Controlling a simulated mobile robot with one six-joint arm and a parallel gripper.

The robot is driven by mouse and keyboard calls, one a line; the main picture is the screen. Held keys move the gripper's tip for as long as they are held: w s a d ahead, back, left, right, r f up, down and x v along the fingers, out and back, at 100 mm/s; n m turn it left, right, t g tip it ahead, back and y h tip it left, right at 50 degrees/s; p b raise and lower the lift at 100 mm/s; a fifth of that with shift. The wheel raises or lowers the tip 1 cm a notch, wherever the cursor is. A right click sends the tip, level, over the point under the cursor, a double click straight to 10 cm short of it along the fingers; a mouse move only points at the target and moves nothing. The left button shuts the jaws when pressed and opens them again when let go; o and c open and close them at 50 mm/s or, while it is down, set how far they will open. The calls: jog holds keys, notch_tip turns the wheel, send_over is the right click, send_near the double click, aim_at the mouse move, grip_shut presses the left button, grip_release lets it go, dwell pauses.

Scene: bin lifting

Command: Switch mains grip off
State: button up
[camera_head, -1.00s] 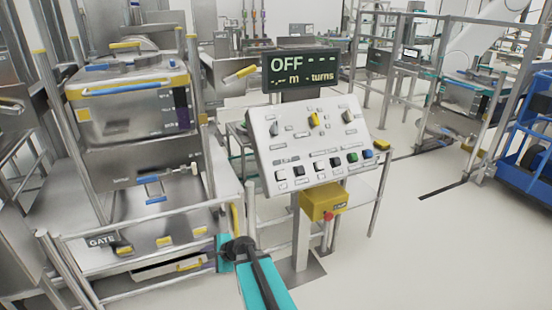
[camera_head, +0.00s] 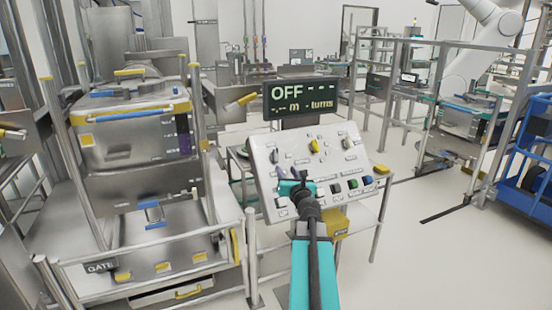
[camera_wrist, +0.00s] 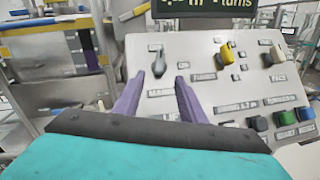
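The tilted white control panel (camera_head: 335,170) stands on a post at centre. Its grey lever-like knob at upper left (camera_head: 274,157), likely the mains grip, also shows in the wrist view (camera_wrist: 158,62) with its handle pointing down. My gripper (camera_head: 297,183) is in front of the panel's lower left and hides some buttons there. In the wrist view my gripper (camera_wrist: 160,80) has its two purple fingers apart and empty, below and either side of the grey knob. Contact with the panel cannot be told. A display (camera_head: 300,97) above reads OFF.
A yellow box (camera_head: 339,223) sits below, partly behind my arm. A steel bin (camera_head: 125,145) and gate rails stand left.

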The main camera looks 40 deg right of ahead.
aim_at(277, 156)
jog(key=shift+w, duration=0.15)
jog(key=shift+p+x, duration=1.15)
jog(key=shift+x, duration=5.65)
jog(key=shift+c, duration=0.5)
grip_shut()
